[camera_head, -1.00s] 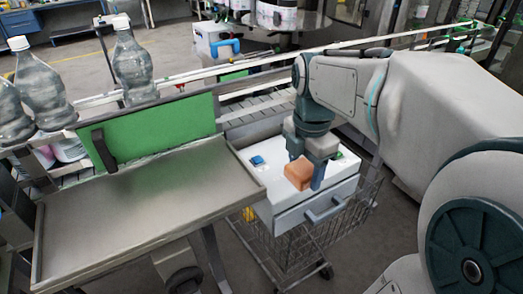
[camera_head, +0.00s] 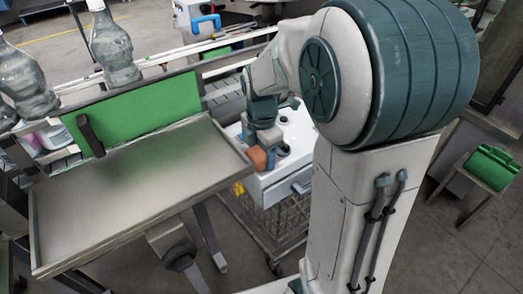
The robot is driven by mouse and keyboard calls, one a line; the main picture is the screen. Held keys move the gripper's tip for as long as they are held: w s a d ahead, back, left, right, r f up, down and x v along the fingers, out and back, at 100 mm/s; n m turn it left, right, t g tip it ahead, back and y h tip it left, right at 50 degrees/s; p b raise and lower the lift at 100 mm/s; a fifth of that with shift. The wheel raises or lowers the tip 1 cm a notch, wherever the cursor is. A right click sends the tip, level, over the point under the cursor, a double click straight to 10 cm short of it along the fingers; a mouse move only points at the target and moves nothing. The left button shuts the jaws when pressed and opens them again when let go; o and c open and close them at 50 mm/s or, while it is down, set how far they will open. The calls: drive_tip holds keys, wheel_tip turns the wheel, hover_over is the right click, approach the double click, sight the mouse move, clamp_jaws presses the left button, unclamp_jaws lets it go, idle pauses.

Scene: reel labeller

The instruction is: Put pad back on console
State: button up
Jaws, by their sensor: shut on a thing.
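The orange block (camera_head: 257,158), which looks like the pad, is between the jaws of my gripper (camera_head: 262,157). The gripper points down and is shut on it. The white console (camera_head: 268,181) is a box with a grey handle on its front, on a wire cart. The block is over the left part of the console top; I cannot tell whether it touches the top. Small dark round knobs (camera_head: 282,151) show on the top to the right of the gripper. My arm hides the console's right and rear parts.
A metal tray table (camera_head: 125,200) with a green back panel (camera_head: 140,112) stands close to the left of the console. Clear bottles (camera_head: 113,50) stand behind it. A conveyor runs behind the console. A green case (camera_head: 490,167) sits on a stool at the right, with open floor around it.

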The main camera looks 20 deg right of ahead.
sight(262, 152)
drive_tip(key=shift+f, duration=0.2)
drive_tip(key=o, duration=0.9)
drive_tip(key=shift+r, duration=0.1)
drive_tip(key=shift+o, duration=0.2)
wheel_tip(262, 152, up, 11)
drive_tip(key=s+f+m+t, duration=0.1)
drive_tip(key=s+f+m, duration=0.1)
drive_tip(key=s+m, duration=0.5)
drive_tip(key=s+f+m+t, duration=0.2)
drive_tip(key=s+m, duration=0.5)
drive_tip(key=m, duration=0.7)
drive_tip(key=shift+s+f+m+b, duration=0.25)
drive_tip(key=shift+f+m+b, duration=0.05)
drive_tip(key=shift+f+b, duration=0.05)
